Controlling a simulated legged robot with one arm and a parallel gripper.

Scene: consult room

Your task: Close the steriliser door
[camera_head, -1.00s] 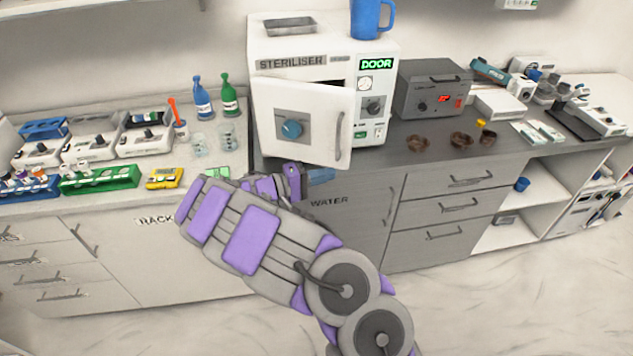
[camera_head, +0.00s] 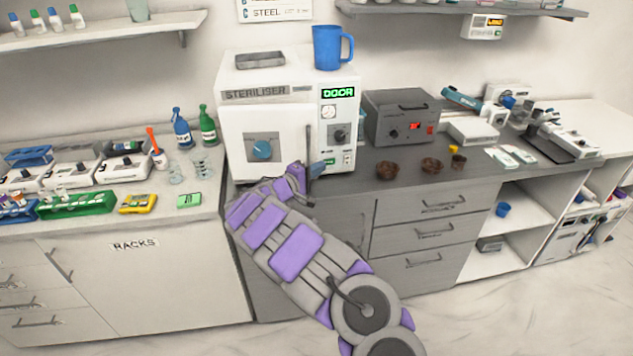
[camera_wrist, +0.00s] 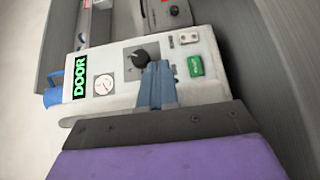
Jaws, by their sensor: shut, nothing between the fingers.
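The white steriliser (camera_head: 270,78) stands on the grey counter. Its door (camera_head: 236,134), with a blue knob, lies nearly or fully flush with the front; I cannot tell whether a small gap remains. The green display (camera_head: 338,92) reads DOOR, and it also shows in the wrist view (camera_wrist: 80,77). My gripper (camera_head: 318,168) is shut and empty, at the lower right of the door near its handle (camera_head: 308,148). In the wrist view my blue fingers (camera_wrist: 157,84) are together in front of the control panel (camera_wrist: 120,88), below the black dial. Contact with the door is unclear.
A blue jug (camera_head: 328,47) and a metal tray (camera_head: 260,60) sit on top of the steriliser. A grey box with a red display (camera_head: 400,115) and several brown bowls stand to the right. Bottles (camera_head: 181,130) and racks are on the left counter.

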